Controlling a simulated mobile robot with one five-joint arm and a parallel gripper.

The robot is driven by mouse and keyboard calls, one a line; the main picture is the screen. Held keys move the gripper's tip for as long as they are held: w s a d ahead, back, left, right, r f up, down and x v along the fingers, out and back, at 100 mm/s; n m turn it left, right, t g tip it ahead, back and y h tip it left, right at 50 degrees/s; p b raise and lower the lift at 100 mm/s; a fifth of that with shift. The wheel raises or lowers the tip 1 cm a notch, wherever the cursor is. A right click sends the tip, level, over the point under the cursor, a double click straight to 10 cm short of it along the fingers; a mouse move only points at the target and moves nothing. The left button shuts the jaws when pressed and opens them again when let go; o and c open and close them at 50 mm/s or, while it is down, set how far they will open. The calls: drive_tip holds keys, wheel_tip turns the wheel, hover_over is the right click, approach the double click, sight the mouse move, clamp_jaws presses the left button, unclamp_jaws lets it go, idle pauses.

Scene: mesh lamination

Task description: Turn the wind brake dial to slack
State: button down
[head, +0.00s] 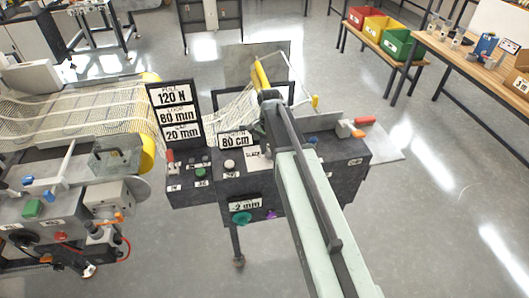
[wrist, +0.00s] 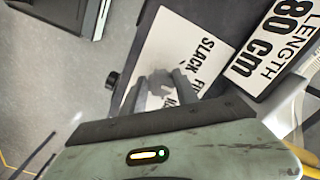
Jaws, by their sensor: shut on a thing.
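The wind brake dial (wrist: 159,80) is a grey knob on a white label plate (wrist: 190,35) in the wrist view. The plate reads SLACK and, partly hidden, another word starting with F. My gripper (wrist: 160,88) reaches over the plate with its two dark fingers on either side of the dial, shut on it. Which way the dial points I cannot tell. In the head view my gripper (head: 266,143) is down at the top of the dark machine box (head: 225,182), largely hidden by my arm. The dial is hidden there; part of its white plate (head: 253,160) shows.
An 80 cm length sign (wrist: 272,48) stands close beside the plate. A dark sign board (head: 176,115) and a small button box (head: 190,185) are to the left. A red-tipped handle (head: 362,122) is at the right. Netting (head: 70,105) runs in from the left.

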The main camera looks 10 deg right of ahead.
drive_tip(key=n, duration=0.6)
drive_tip(key=shift+d, duration=0.3)
drive_tip(key=shift+n, duration=2.7)
drive_tip(key=c, duration=0.9)
unclamp_jaws()
drive_tip(key=shift+w+f, duration=0.1)
drive_tip(key=shift+w, duration=0.05)
wheel_tip(320, 180, up, 8)
drive_tip(key=p, duration=0.8)
